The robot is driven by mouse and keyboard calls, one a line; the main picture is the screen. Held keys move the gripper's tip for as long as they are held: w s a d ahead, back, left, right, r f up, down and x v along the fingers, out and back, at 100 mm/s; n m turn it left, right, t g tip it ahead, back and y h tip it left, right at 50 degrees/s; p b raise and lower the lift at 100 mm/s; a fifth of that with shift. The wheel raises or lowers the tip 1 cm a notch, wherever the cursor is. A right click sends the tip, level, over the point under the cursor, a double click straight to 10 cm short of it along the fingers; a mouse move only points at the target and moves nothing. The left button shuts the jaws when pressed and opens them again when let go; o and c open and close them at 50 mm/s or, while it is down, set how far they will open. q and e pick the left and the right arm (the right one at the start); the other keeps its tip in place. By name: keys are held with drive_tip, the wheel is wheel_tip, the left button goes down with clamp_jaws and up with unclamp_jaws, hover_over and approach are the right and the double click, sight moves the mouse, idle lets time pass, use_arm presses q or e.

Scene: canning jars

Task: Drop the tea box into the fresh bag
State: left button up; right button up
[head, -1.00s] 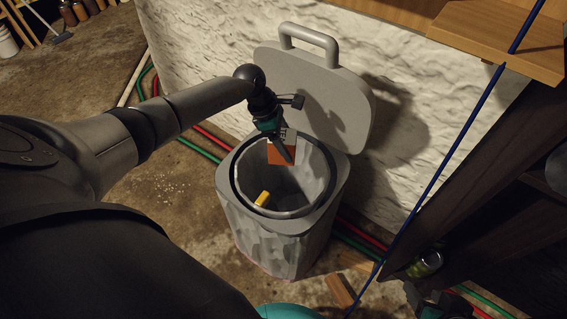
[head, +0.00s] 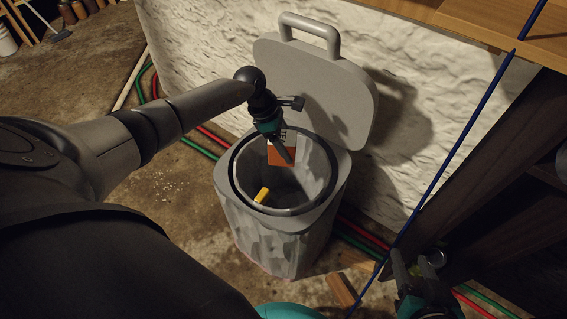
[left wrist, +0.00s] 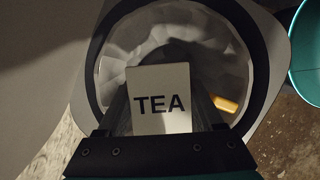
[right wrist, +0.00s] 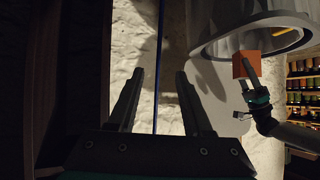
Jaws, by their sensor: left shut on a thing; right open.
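The tea box (head: 281,156) is orange on its side in the head view. In the left wrist view it (left wrist: 160,88) shows a pale face marked TEA. My left gripper (head: 283,150) is shut on it and holds it over the mouth of the open bin, at the rim's far side. The bag (head: 313,178) is a grey-white liner inside the bin (head: 275,243). The tea box and my left gripper also show in the right wrist view, the box (right wrist: 245,66) below the bin's rim line. My right gripper (right wrist: 160,75) is open and empty, near the shelf at the lower right.
A yellow item (head: 262,194) lies inside the bag. The bin's lid (head: 318,90) stands open against the white wall. A blue pole (head: 447,155) and a dark shelf unit (head: 480,165) are at the right. A teal bucket (left wrist: 308,55) stands beside the bin.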

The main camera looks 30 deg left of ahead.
sight(282, 137)
use_arm(q)
drive_tip(key=o, duration=1.4)
drive_tip(key=shift+c, duration=0.2)
drive_tip(key=shift+r, duration=0.1)
use_arm(e)
drive_tip(key=shift+d, duration=0.1)
use_arm(q)
drive_tip(key=shift+s+a+r+p, duration=0.1)
drive_tip(key=shift+a+r+p, duration=0.15)
drive_tip(key=shift+r+p, duration=0.3)
drive_tip(key=shift+p+v, duration=0.35)
drive_tip(key=shift+v, duration=0.55)
drive_tip(key=p+v, duration=0.2)
drive_tip(key=v, duration=0.3)
drive_tip(key=shift+r+p, duration=0.25)
drive_tip(key=shift+p, duration=0.05)
use_arm(e)
drive_tip(key=s+d+g+h, duration=0.3)
drive_tip(key=s+d+g, duration=0.2)
drive_tip(key=d+g, duration=0.15)
use_arm(q)
drive_tip(key=p+v, duration=0.2)
drive_tip(key=v, duration=0.4)
drive_tip(key=shift+r+p, duration=0.3)
use_arm(e)
wheel_tip(282, 137, down, 7)
drive_tip(key=shift+s+m, duration=0.3)
drive_tip(key=shift+s, duration=0.05)
use_arm(q)
drive_tip(key=shift+s+a, duration=0.1)
